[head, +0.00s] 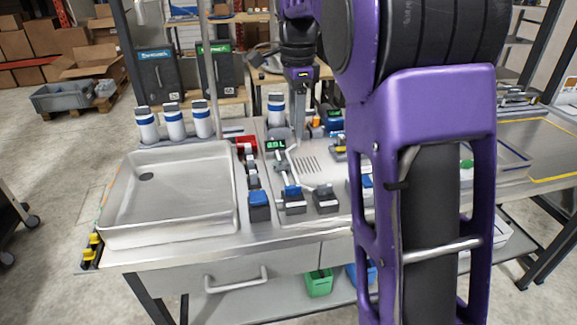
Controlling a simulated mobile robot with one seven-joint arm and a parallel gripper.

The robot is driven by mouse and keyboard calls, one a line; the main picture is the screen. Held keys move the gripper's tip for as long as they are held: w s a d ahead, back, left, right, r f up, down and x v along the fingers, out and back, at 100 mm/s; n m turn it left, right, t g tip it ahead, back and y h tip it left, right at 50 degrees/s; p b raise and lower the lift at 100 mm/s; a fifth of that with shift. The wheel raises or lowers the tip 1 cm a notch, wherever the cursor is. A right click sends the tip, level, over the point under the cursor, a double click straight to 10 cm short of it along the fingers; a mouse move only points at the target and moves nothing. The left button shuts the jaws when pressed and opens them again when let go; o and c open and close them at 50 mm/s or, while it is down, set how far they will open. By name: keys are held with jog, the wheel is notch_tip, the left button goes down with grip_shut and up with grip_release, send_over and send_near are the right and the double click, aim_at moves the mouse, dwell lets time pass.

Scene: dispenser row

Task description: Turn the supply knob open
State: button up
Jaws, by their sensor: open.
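My gripper (300,84) hangs at the end of my purple and black arm, above the back of the steel counter. Its fingers are small and hard to make out against the grey upright below; I see nothing held in it. Valve-like fittings with pale pipes sit on the counter, among them a blue-topped fitting (292,191) on a dark block and a small orange part (316,122) near the upright. I cannot tell which part is the supply knob or how it is turned. My arm hides the counter's right-middle part.
A steel sink tray (170,229) fills the counter's left. White-and-blue bottles (174,122) stand behind it. A blue-topped block (259,204) is near the front edge. A green bin (319,283) sits on the shelf below. A yellow-edged tray (540,179) lies at right.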

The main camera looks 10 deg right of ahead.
jog(key=b, duration=0.2)
send_near(293, 186)
notch_tip(293, 186, down, 9)
jog(key=shift+w+f, duration=0.1)
dwell(0.4)
grip_shut()
